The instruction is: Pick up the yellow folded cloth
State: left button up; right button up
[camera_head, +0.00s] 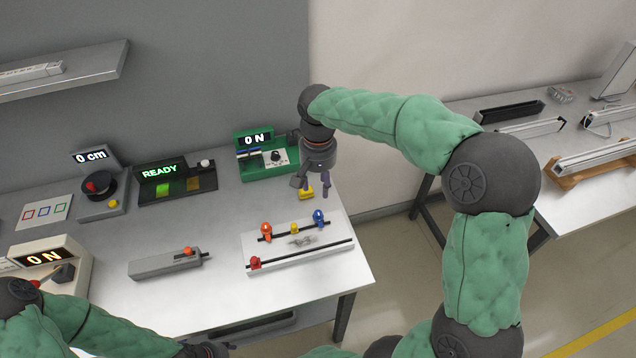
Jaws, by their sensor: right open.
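The small yellow folded cloth (305,194) lies on the grey-white table near its right back part, in front of the green box. My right gripper (312,188) points down over it, open, with its fingers around or just above the cloth. They partly hide the cloth, and I cannot tell whether they touch it. My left gripper (206,350) shows only in part at the bottom edge, low in front of the table and away from the cloth. Its fingers are not clear.
A white board with coloured knobs and rails (296,243) lies in front of the cloth. The green box with an ON display (266,158) stands behind it to the left. A grey slider block (166,263) sits further left. The table's right edge is close.

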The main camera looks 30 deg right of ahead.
aim_at(303, 195)
jog(key=k, duration=1)
